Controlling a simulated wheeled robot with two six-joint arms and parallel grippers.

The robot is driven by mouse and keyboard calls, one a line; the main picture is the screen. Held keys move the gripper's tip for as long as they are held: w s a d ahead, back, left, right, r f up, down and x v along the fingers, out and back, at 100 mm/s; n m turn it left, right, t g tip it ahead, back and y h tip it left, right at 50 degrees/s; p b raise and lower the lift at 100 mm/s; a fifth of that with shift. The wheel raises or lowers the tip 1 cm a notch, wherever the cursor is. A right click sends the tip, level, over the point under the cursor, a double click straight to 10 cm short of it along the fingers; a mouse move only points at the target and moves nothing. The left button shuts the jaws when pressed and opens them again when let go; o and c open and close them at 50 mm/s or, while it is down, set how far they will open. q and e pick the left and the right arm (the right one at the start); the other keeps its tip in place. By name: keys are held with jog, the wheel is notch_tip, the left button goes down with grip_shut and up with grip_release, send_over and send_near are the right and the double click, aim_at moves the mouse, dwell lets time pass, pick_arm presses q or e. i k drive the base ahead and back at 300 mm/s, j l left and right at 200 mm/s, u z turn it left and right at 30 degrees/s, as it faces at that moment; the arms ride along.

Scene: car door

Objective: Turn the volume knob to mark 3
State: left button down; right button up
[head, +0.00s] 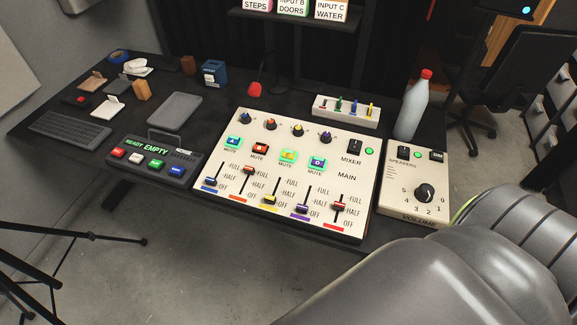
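The volume knob (424,193) is a round black knob on a cream speaker panel (388,222) at the right of the table. Several number marks run around it, with the 3 below the knob, and the word VOLUME is on the panel's front edge. A pale pointer line shows on the knob, but it is too small to tell which mark it points at. My large grey arm fills the lower right, close in front of the panel. Neither gripper is in view, and nothing visible touches the knob.
A cream mixer panel (222,190) with sliders and lit buttons lies left of the speaker panel. A bottle with a red cap (412,108) stands just behind the speaker panel. A gooseneck microphone (255,89) and a small box with coloured levers (346,111) are behind the mixer.

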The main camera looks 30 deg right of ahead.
aim_at(424, 193)
jog(key=z, duration=2.1)
jog(key=k+j+z, duration=0.2)
jog(key=j+z, duration=0.2)
jog(key=k+j+z, duration=0.35)
jog(key=i+l, duration=0.1)
